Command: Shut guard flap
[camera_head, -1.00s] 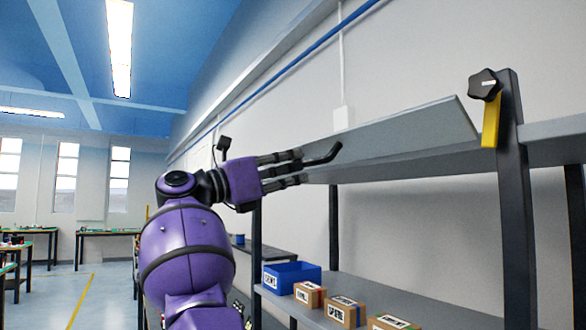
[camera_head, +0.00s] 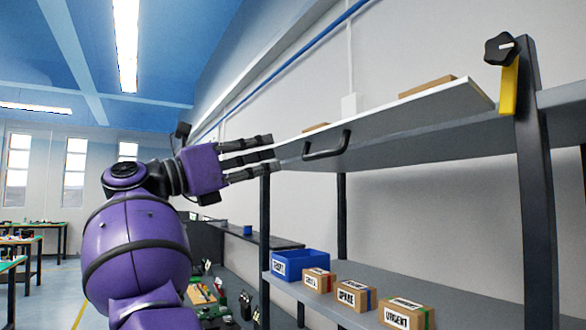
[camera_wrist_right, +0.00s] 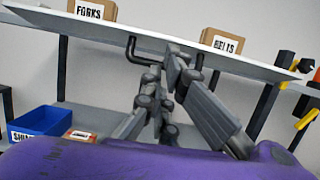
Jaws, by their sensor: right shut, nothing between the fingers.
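The guard flap is a long grey panel (camera_head: 400,135) along the front of the upper shelf, tilted, with its outer edge toward me. A black bar handle (camera_head: 327,146) is on its face near the left end. The flap (camera_wrist_right: 105,32) and handle (camera_wrist_right: 137,55) also show in the right wrist view. My right gripper (camera_head: 270,154) is shut and empty at the flap's left end, just left of the handle. In the wrist view its fingertips (camera_wrist_right: 178,68) are close under the flap; I cannot tell if they touch it. My left gripper is out of view.
A black knob with a yellow tab (camera_head: 503,60) is on the right post. Boxes marked FORKS (camera_wrist_right: 92,9) and BELTS (camera_wrist_right: 221,41) stand behind the flap's edge. A blue bin (camera_head: 300,264) and several cartons (camera_head: 406,312) are on the lower shelf (camera_head: 455,298).

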